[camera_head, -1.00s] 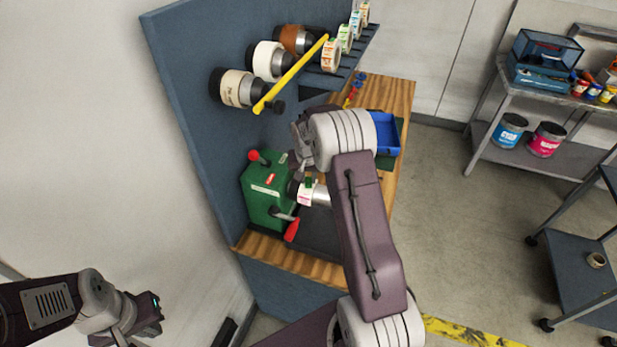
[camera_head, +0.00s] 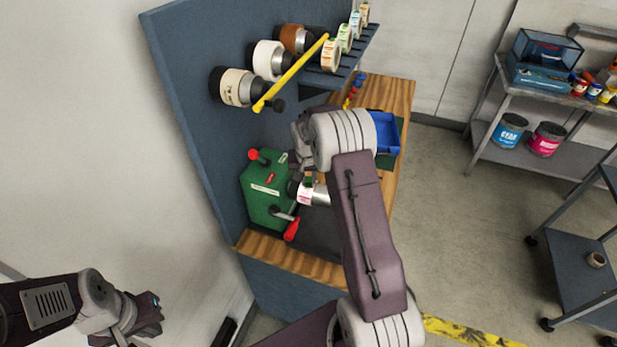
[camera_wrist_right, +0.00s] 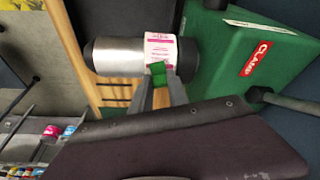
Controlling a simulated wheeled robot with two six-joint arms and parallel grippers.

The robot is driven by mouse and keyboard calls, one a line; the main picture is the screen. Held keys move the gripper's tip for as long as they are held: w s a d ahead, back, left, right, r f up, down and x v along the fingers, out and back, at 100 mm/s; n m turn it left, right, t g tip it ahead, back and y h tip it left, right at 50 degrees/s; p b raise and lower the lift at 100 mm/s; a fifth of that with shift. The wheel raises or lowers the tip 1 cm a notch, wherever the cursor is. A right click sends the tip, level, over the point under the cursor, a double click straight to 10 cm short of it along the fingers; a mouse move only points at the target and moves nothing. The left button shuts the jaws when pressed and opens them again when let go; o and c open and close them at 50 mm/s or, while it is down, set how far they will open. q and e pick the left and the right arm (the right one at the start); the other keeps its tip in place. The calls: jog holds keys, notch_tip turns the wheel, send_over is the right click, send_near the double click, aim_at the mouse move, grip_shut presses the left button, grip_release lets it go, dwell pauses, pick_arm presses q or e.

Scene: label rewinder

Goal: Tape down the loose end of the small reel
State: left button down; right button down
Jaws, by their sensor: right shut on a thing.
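The small reel (camera_head: 305,193), white with pink print, sits on the silver spindle of the green rewinder (camera_head: 262,195). In the right wrist view the reel (camera_wrist_right: 160,48) is around the right part of the spindle (camera_wrist_right: 117,56). My right gripper (camera_wrist_right: 158,80) is shut on a small green piece (camera_wrist_right: 157,68), which looks like tape. The piece overlaps the reel's lower edge in that view; I cannot tell whether it touches. I cannot make out the reel's loose end. My left gripper (camera_head: 148,313) is at the lower left, away from the bench; its fingers are unclear.
The rewinder has a red-gripped crank (camera_head: 291,229) and a red-knobbed lever (camera_head: 254,154). A yellow bar (camera_head: 290,75) and several rolls are on the blue panel above. A blue bin (camera_head: 386,132) stands behind my right forearm. Open floor lies to the right.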

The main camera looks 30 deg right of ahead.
jog(key=shift+s+f, duration=0.15)
jog(key=c, duration=1.5)
grip_release()
jog(key=o, duration=0.3)
jog(key=b+v, duration=0.1)
jog(key=v, duration=0.8)
jog(key=shift+b, duration=0.35)
